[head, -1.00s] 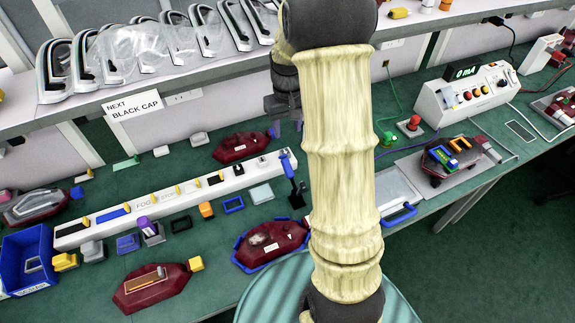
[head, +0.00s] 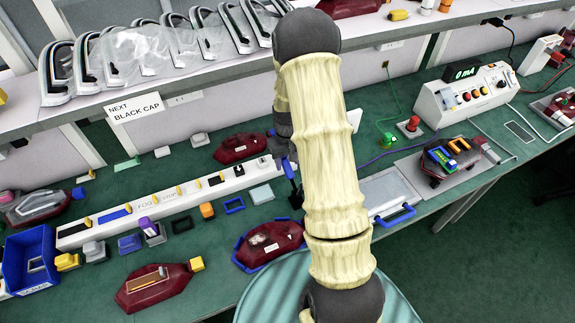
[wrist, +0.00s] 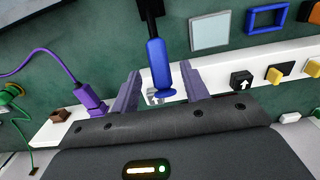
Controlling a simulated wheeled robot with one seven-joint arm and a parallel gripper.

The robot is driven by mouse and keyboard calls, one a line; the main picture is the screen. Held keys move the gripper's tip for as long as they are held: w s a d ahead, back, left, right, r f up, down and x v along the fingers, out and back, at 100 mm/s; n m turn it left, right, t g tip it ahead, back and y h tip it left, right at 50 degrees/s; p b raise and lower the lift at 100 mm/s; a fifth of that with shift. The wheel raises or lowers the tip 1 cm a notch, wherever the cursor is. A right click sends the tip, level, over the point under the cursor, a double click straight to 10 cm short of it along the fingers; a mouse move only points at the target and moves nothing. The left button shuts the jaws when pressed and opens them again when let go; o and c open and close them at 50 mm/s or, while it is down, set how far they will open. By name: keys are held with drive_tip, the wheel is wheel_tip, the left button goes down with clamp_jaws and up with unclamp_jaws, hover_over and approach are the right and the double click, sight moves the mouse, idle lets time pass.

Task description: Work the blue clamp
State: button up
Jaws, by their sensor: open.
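The blue clamp has a blue handle (wrist: 158,62) on a black arm, seen in the wrist view. The handle lies between the two fingers of my gripper (wrist: 160,74), which stands open around it. There is a visible gap on each side of the handle. In the head view a small part of the clamp (head: 288,167) shows at the right end of the white strip, beside my arm. My fingers are mostly hidden behind my arm there.
The white strip (head: 143,205) carries several small coloured blocks. A dark red lamp in a blue frame (head: 268,244) lies in front of the clamp, another dark red lamp (head: 240,148) behind it. A purple plug (wrist: 90,98) is left of my gripper in the wrist view.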

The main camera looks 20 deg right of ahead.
sight(287, 166)
drive_tip(key=shift+f, duration=1.6)
clamp_jaws()
drive_tip(key=shift+w+a, duration=0.1)
